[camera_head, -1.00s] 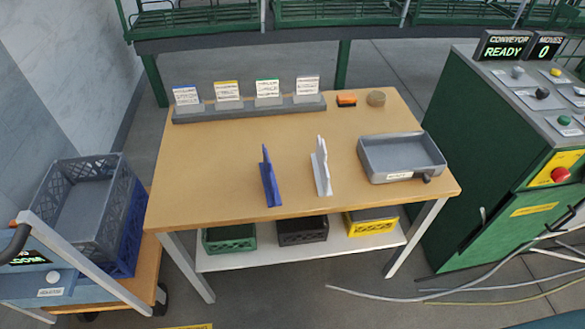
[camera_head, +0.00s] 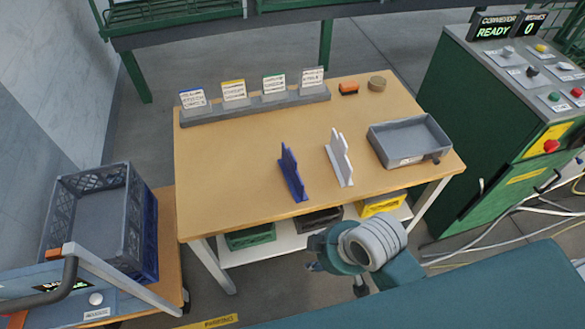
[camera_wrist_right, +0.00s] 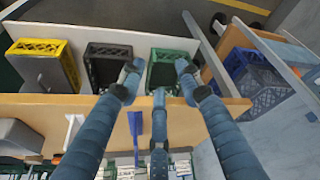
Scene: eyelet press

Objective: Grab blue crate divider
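The blue crate divider (camera_head: 292,174) stands upright on the wooden table, left of a white divider (camera_head: 339,160). In the right wrist view the blue divider (camera_wrist_right: 135,124) shows partly behind my fingers, and the white divider (camera_wrist_right: 71,130) is to its left. My right gripper (camera_head: 336,275) is in front of the table's front edge, apart from the divider. In the right wrist view its fingers (camera_wrist_right: 158,78) are spread with nothing between them. My left gripper is not in view.
The wooden table (camera_head: 235,190) also holds a card rack (camera_head: 255,105), a grey tray (camera_head: 408,143), an orange block (camera_head: 348,88) and a round brown piece (camera_head: 377,84). Small crates sit on the shelf below. A cart with a grey crate (camera_head: 100,215) stands left, a green machine (camera_head: 490,130) right.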

